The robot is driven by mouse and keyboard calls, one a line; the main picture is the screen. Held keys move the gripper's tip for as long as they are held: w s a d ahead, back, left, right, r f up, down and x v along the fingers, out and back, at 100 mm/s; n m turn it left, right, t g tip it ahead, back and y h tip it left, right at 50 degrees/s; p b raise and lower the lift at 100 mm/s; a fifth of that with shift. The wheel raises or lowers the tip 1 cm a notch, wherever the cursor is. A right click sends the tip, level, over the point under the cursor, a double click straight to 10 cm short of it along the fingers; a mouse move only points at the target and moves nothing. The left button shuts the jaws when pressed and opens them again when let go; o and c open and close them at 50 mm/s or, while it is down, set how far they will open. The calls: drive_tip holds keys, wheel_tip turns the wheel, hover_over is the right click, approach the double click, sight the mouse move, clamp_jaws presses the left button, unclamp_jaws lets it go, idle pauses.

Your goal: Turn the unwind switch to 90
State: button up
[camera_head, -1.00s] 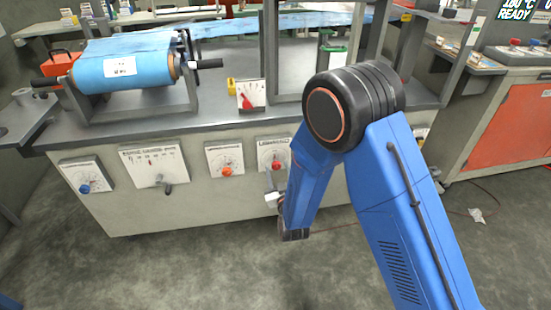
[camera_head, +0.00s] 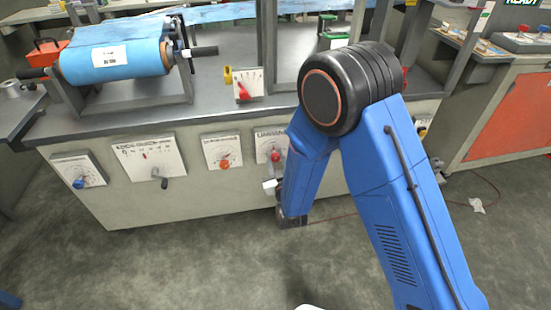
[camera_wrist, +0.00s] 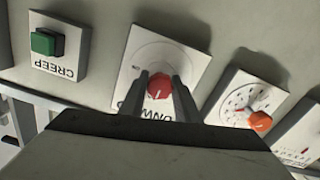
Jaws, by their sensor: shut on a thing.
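The unwind switch is a red knob (camera_wrist: 160,86) on a white dial plate (camera_wrist: 185,58) on the bench's front panel. The plate appears upside down in the wrist view, with its lettering partly hidden by my gripper. My gripper (camera_wrist: 160,88) is shut on the red knob, one dark finger on each side. In the head view the red knob (camera_head: 276,156) shows just left of my blue arm, and part of its plate is hidden behind the arm. The knob's exact angle on the scale is too small to read.
An orange knob (camera_wrist: 261,122) on its own dial plate sits close beside the switch. A green button (camera_wrist: 46,42) marked CREEP is on the other side.

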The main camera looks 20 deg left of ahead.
drive_tip(key=shift+m, duration=0.3)
drive_tip(key=m, duration=0.3)
drive_tip(key=shift+m, duration=0.3)
drive_tip(key=m, duration=0.4)
drive_tip(key=shift+m, duration=0.3)
drive_tip(key=m, duration=0.4)
drive_tip(key=shift+m, duration=2.5)
drive_tip(key=shift+f, duration=0.1)
drive_tip(key=o, duration=1)
drive_tip(key=shift+o, duration=0.2)
drive_tip(key=shift+s+d, duration=0.1)
drive_tip(key=shift+d, duration=0.05)
